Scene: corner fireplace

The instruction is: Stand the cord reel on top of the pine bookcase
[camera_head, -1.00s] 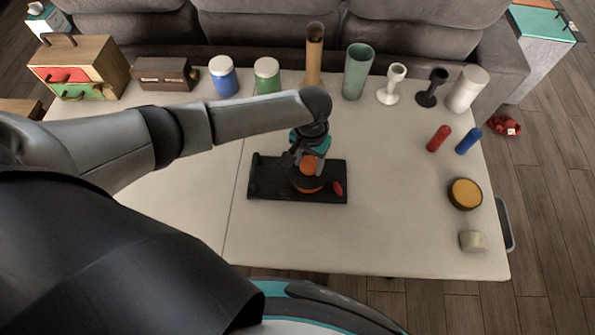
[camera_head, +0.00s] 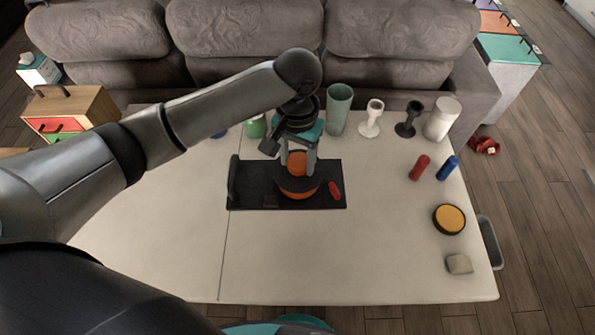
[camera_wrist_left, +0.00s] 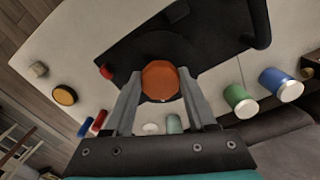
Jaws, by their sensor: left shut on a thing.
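The cord reel, as far as I can tell, is the orange and dark round piece (camera_head: 298,163) at the black tray (camera_head: 257,190) in the head view. My left gripper (camera_head: 298,168) comes down over it from above, its fingers shut on the orange upper part. In the left wrist view the orange part (camera_wrist_left: 160,80) sits between the two fingertips (camera_wrist_left: 160,92), with dark surfaces beyond it. I cannot tell whether the reel touches the tray. My right gripper is not in view. I see no bookcase that I can identify.
On the pale table (camera_head: 370,250) a red piece (camera_head: 335,191) lies on the tray. A green tumbler (camera_head: 338,110), goblets and a white cylinder (camera_head: 441,119) stand at the back; a yellow-topped disc (camera_head: 449,219) lies right. A wooden drawer box (camera_head: 85,101) stands left. The front is clear.

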